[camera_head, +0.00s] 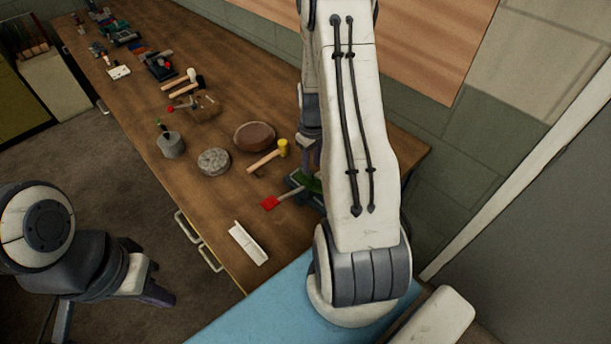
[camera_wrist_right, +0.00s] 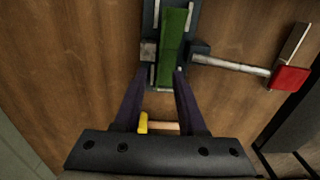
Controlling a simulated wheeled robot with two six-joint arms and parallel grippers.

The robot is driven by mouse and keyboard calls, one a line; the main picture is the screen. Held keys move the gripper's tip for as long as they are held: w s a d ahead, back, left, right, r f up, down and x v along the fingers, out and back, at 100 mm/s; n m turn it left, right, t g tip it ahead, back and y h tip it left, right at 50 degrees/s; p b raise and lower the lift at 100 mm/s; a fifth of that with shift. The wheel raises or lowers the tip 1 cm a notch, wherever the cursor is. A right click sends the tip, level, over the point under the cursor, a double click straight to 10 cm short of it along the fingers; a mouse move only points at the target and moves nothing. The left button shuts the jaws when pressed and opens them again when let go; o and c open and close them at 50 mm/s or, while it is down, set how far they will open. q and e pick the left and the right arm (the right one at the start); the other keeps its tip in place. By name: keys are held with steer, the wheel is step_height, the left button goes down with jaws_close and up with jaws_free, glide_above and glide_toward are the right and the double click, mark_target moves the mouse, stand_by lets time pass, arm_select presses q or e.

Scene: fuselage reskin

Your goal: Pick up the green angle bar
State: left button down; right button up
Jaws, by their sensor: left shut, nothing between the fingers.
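The green angle bar (camera_wrist_right: 173,45) lies lengthwise in a dark vise-like fixture (camera_wrist_right: 200,47) in the right wrist view. In the head view only a bit of the green bar (camera_head: 308,181) shows beside my right arm, which hides the rest. My right gripper (camera_wrist_right: 161,76) is open, with its two purple fingers spread and pointing toward the near end of the bar. Nothing is held between them. My left gripper (camera_head: 158,293) is shut and empty, off the table's front edge at the lower left, far from the bar.
A rod with a red end (camera_head: 270,203) sticks out beside the fixture. A yellow-headed mallet (camera_head: 268,156), a brown round block (camera_head: 254,136), a grey stone disc (camera_head: 214,161) and a white angle piece (camera_head: 248,243) lie on the wooden bench (camera_head: 200,215). More tools lie farther back.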

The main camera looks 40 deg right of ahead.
mark_target(304, 178)
steer(key=shift+w+f+p, duration=0.1)
steer(key=shift+f+p, duration=0.3)
steer(key=shift+f, duration=0.1)
steer(key=shift+w+f+p, duration=0.15)
steer(key=shift+f+p, duration=0.3)
steer(key=shift+f, duration=0.7)
steer(key=shift+w+f+p, duration=0.15)
steer(key=shift+f+p, duration=0.25)
steer(key=shift+f, duration=0.7)
jaws_close()
